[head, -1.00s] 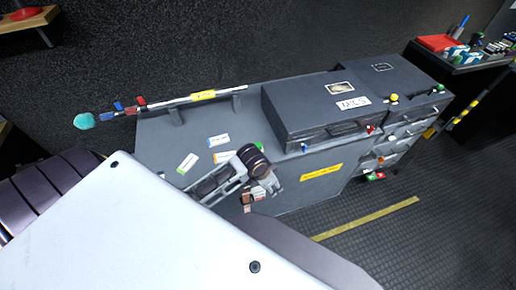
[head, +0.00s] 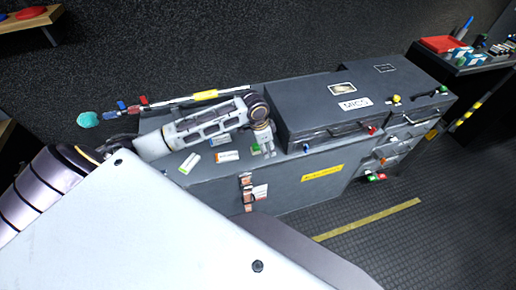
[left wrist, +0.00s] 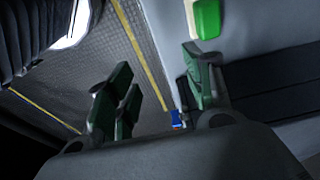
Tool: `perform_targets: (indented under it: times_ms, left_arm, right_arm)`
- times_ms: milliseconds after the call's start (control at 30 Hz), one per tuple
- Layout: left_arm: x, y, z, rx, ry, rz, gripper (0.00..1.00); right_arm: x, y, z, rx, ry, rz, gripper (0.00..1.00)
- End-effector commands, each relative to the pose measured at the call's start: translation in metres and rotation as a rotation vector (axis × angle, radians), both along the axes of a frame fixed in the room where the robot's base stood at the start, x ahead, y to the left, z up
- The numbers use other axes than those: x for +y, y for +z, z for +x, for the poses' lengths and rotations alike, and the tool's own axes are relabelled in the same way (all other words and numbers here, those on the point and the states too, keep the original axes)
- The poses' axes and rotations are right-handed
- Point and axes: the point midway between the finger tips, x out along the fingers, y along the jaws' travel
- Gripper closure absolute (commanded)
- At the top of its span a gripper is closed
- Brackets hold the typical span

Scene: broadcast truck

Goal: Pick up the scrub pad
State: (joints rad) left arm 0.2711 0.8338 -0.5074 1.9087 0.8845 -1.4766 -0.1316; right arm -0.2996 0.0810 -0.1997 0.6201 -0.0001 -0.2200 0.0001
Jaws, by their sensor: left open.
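The scrub pad, a small block with a green face and a pale edge, lies on the grey bench top close to the dark case. In the head view a green bit of it (head: 255,148) shows beside my left gripper (head: 266,145), which partly hides it. In the left wrist view the scrub pad (left wrist: 206,18) is at the top, beyond the fingertips and apart from them. My left gripper (left wrist: 158,70) is open, with nothing between its fingers. My right gripper is not in view.
A dark case (head: 312,105) with a white label stands right of the gripper on the grey bench (head: 290,185). Several small cards, one orange-edged (head: 227,156), lie to the left. A rail with a yellow tag (head: 205,95) runs along the back edge.

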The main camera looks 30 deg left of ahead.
Motion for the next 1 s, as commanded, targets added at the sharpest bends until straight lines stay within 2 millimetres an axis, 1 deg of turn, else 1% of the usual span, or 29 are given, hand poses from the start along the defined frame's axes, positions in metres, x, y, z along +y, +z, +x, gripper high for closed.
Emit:
perform_targets:
  times_ms: [33, 200, 300, 433, 600, 1000]
  left_arm:
    - [0.012, 0.008, 0.006, 0.002, 0.002, 0.011, 0.48]
    - [0.043, 0.029, 0.02, 0.022, 0.014, 0.026, 0.48]
    - [0.059, 0.041, 0.025, 0.031, 0.024, 0.031, 0.48]
    - [0.073, 0.051, 0.029, 0.039, 0.035, 0.034, 0.48]
    - [0.078, 0.056, 0.031, 0.044, 0.039, 0.032, 0.48]
    - [0.078, 0.053, 0.031, 0.045, 0.04, 0.032, 0.48]
  right_arm:
    - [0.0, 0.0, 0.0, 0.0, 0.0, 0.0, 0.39]
    - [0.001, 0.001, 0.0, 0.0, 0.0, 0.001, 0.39]
    - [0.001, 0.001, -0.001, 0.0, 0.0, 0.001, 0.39]
    - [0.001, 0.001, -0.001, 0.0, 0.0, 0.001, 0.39]
    - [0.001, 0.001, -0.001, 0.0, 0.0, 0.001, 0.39]
    - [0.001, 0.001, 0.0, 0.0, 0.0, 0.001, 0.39]
